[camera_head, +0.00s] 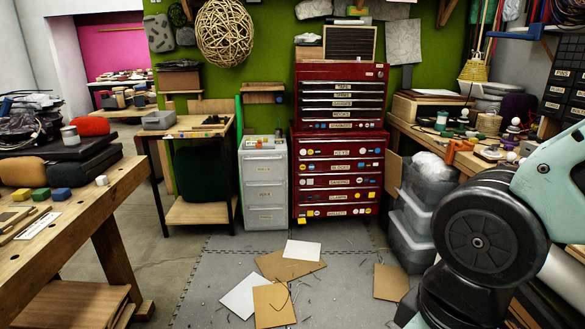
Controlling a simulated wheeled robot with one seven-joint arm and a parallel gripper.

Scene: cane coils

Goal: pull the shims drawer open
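A red tool cabinet (339,177) stands against the green wall, with labelled drawers in an upper chest (342,101) and a lower chest (337,181). A grey cabinet (264,186) with three labelled drawers stands to its left. All these drawers look shut. The labels are small; I cannot tell which one reads shims. My arm fills the right side of the view, but my gripper is outside it.
Cardboard and paper sheets (290,262) lie on the grey floor mat in front of the cabinets. Clear plastic bins (408,232) stand right of the red cabinet under a workbench (440,134). A wooden bench (113,185) is at left. Small black labelled drawers (562,80) are at far right.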

